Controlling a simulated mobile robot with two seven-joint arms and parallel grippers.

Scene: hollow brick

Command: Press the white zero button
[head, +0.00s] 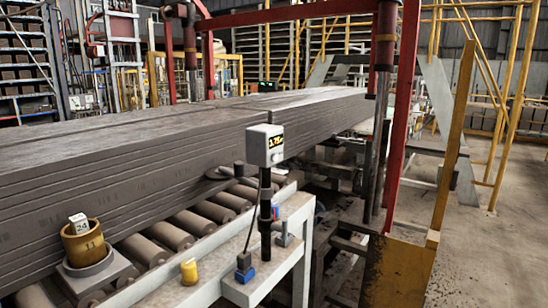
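The digits look like 3.75. I cannot make out a white zero button on it; it is too small or hidden. At the lower left, a round grey pad on a square base (92,262) bears a brown-yellow ring (83,243). A white cube with the number 24 (79,223) sits on top of the ring. Neither of my grippers shows in the head view.
Long stacked grey slabs (150,150) lie behind the post. Rollers (168,234) run below them. A pale steel rail (215,275) holds a yellow cylinder (189,271) and a blue-based fitting (245,268). A red frame (402,110) and yellow post (453,140) stand right; floor is open beyond.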

